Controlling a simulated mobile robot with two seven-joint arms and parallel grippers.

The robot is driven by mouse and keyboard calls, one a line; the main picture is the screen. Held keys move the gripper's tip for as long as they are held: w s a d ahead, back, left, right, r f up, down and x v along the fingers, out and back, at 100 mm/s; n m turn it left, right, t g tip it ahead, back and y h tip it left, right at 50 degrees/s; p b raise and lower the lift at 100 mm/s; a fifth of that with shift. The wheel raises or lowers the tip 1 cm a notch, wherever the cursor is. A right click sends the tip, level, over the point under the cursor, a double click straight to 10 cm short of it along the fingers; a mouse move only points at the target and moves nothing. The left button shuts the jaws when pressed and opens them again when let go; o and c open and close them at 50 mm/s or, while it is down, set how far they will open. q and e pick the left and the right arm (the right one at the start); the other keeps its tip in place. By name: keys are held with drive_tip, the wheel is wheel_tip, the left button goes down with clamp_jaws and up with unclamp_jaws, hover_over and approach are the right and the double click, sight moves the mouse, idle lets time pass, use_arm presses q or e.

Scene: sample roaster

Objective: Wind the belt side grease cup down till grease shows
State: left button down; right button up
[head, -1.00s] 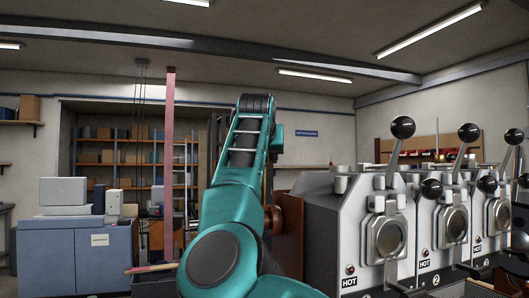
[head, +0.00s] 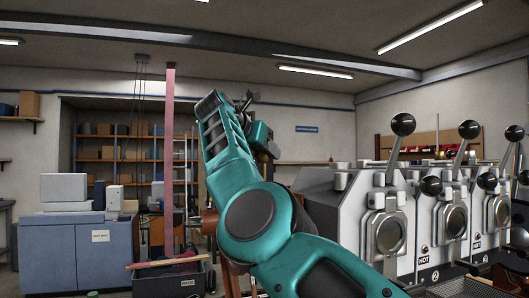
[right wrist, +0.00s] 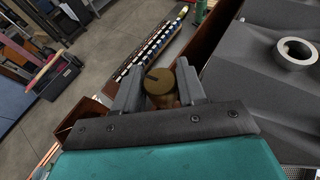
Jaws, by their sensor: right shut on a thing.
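My right gripper (right wrist: 160,76) is shut on the grease cup (right wrist: 159,84), a round brass cap with a dark mark on its top. One grey finger stands on each side of the cap. What lies below the cap is mostly hidden by the fingers and the gripper body, and I can make out no grease. In the head view my teal right arm rises in the middle, left of the roaster (head: 345,205), and the cup cannot be made out there. My left gripper is in neither view.
The roaster's grey sloping top with a round ring (right wrist: 296,52) lies right of the gripper in the wrist view. A long rack of small items (right wrist: 150,47) runs beyond the cup. A blue cabinet (head: 75,255) and a dark bin (head: 170,280) stand to the left, with open floor nearby.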

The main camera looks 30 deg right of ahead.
idle(0.7)
drive_tip(key=o, duration=1)
drive_tip(key=shift+c, duration=0.2)
drive_tip(key=v, duration=1.3)
drive_tip(key=shift+w, duration=0.15)
drive_tip(key=shift+r, duration=0.1)
